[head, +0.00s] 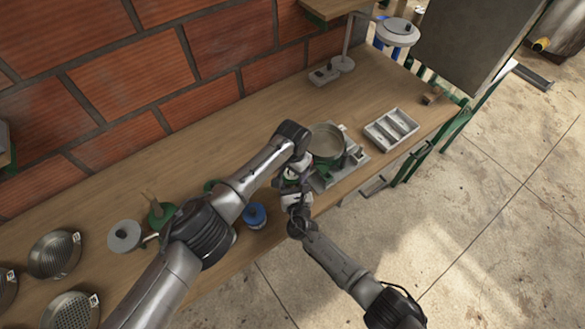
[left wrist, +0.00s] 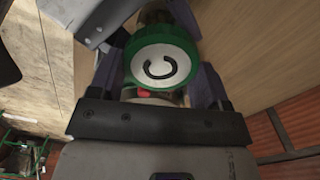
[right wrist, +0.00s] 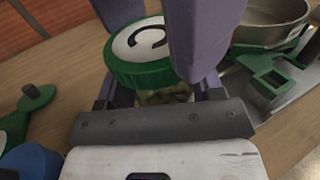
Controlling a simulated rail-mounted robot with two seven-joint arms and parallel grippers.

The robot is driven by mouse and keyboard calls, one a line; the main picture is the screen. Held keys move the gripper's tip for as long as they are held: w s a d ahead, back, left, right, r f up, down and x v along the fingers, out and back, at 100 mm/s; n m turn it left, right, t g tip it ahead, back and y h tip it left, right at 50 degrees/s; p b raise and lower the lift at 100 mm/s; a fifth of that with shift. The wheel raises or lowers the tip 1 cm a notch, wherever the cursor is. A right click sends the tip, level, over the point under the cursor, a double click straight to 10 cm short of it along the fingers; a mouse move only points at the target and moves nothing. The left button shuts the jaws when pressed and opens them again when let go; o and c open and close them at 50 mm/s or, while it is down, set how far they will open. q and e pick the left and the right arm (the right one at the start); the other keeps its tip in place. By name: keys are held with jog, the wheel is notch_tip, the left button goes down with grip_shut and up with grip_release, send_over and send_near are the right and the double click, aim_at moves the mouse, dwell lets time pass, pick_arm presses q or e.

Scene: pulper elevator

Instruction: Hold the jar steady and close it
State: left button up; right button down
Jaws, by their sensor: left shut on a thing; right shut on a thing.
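The jar (right wrist: 165,97) is clear glass with something inside; its body shows below the lid in the right wrist view. The green lid (right wrist: 138,58) has a white top with a dark curved mark and sits on the jar's mouth. It faces the camera in the left wrist view (left wrist: 160,65). My left gripper (left wrist: 160,80) comes from above, with its fingers shut on either side of the lid. My right gripper (right wrist: 160,92) is shut on the jar body from the side, lower down. In the head view the arms mostly hide the jar. I cannot tell how tightly the lid is seated.
A round metal pan (head: 327,142) on a grey and green stand is close to the right of the jar. A grey divided tray (head: 391,129) lies farther right. A blue-lidded container (head: 255,215) and metal sieves (head: 54,254) stand left. The brick wall borders the wooden counter (head: 190,150).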

pick_arm(q)
jog(key=shift+m, duration=0.8)
jog(key=o, duration=0.9)
jog(key=shift+r, duration=0.15)
jog(key=shift+r, duration=2.15)
jog(key=shift+c, duration=0.4)
